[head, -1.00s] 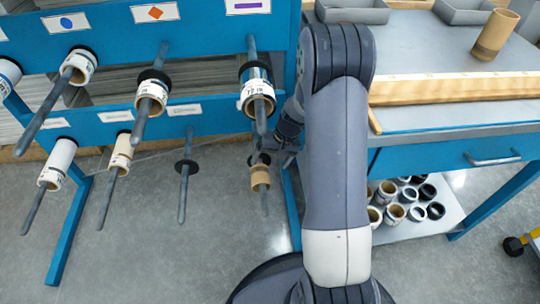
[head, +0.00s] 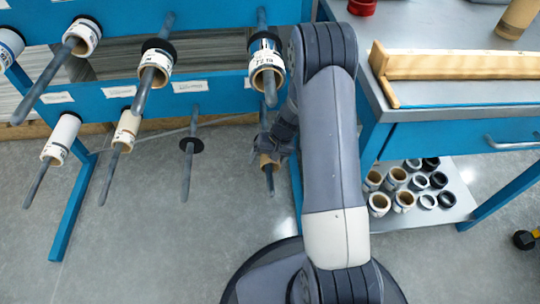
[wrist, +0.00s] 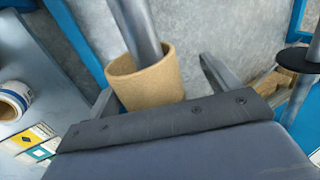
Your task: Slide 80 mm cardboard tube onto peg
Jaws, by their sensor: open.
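The tan cardboard tube (head: 269,163) hangs around the lower right peg (head: 270,186) of the blue rack. In the wrist view the peg (wrist: 141,30) runs through the open mouth of the tube (wrist: 148,84). My gripper (head: 272,146) is at the tube in the head view, partly hidden by my arm. In the wrist view my gripper (wrist: 157,90) is open, with one finger on each side of the tube and a visible gap to the right finger. The tube's far end and the peg's base are hidden.
An empty peg with a black disc (head: 191,145) is left of the tube. A labelled roll (head: 267,75) on a peg hangs above it. A workbench (head: 440,135) stands at the right, with several short cores (head: 396,178) on its lower shelf.

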